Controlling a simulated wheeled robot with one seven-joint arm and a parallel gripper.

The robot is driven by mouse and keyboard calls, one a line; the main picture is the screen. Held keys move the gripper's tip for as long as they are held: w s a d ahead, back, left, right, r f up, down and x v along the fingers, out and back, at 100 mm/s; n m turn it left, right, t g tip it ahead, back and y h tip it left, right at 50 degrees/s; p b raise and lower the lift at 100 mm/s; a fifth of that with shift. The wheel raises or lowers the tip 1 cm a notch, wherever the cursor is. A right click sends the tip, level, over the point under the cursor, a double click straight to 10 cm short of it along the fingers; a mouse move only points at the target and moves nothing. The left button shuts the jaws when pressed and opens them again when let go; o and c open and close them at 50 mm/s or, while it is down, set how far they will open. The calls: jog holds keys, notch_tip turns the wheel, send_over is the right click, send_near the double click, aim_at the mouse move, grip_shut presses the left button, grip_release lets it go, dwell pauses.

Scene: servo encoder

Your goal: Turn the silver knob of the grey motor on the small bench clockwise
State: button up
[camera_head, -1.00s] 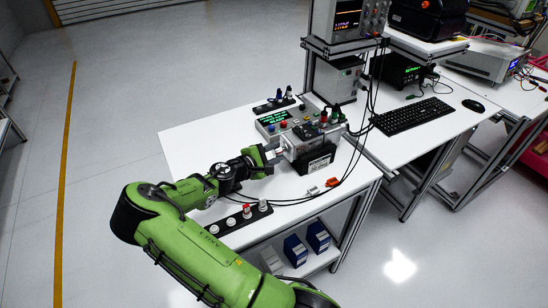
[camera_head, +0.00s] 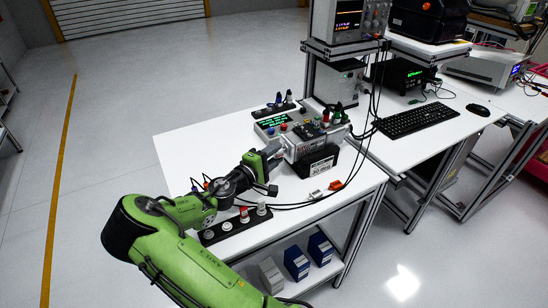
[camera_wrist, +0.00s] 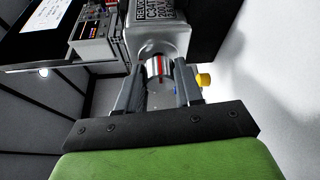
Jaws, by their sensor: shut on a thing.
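The grey motor (camera_head: 304,148) sits in a black mount on the small bench (camera_head: 185,150). In the wrist view its grey body (camera_wrist: 158,28) with printed lettering fills the top middle. Its silver knob (camera_wrist: 153,65) points toward my gripper and carries a red mark. My gripper (camera_wrist: 157,76) has one finger on either side of the knob and is shut on it. In the head view my gripper (camera_head: 278,156) is at the motor's left end, and it hides the knob there.
A control box with a green display (camera_head: 272,120) stands behind the motor. A black strip with several round knobs (camera_head: 236,223) lies at the bench's front. The bench's left part is clear.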

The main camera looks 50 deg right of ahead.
dwell(0.3)
jog(key=o, duration=1)
jog(key=shift+o, duration=0.2)
jog(key=s+a+p, duration=0.1)
jog(key=a+p, duration=0.1)
jog(key=a, duration=1.3)
jog(key=shift+s+a+r, duration=0.15)
jog(key=shift+a+r, duration=0.2)
jog(key=shift+r, duration=0.1)
